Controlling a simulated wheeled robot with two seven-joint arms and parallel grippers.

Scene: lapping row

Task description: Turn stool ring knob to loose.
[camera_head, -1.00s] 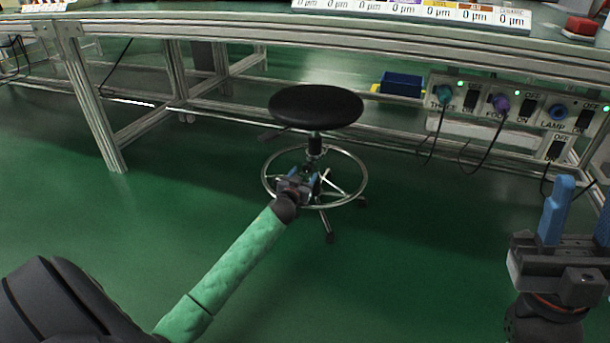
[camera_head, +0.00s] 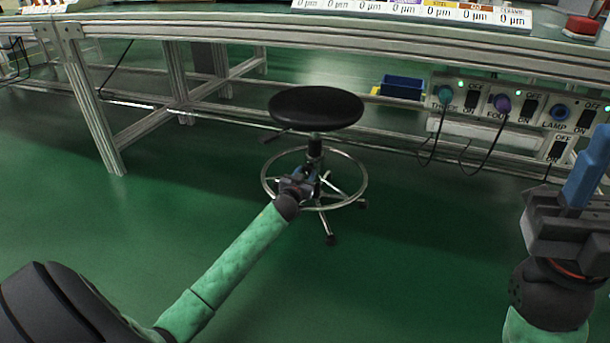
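The stool has a round black seat (camera_head: 315,108), a dark column and a chrome foot ring (camera_head: 352,166) on a chrome star base. My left gripper (camera_head: 309,174) is at the near side of the ring, by the stool's column and below the seat. Its blue fingers overlap in this view, so their gap does not show. The ring knob cannot be made out; the gripper covers that spot. My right gripper (camera_head: 592,160) is at the right edge, far from the stool, partly cut off, with one blue finger clearly seen.
A metal-framed bench (camera_head: 200,28) stands behind the stool, with a leg (camera_head: 92,110) at left. A switch panel (camera_head: 520,105) with hanging cables is at right. A blue bin (camera_head: 402,86) sits behind. The green floor in front is clear.

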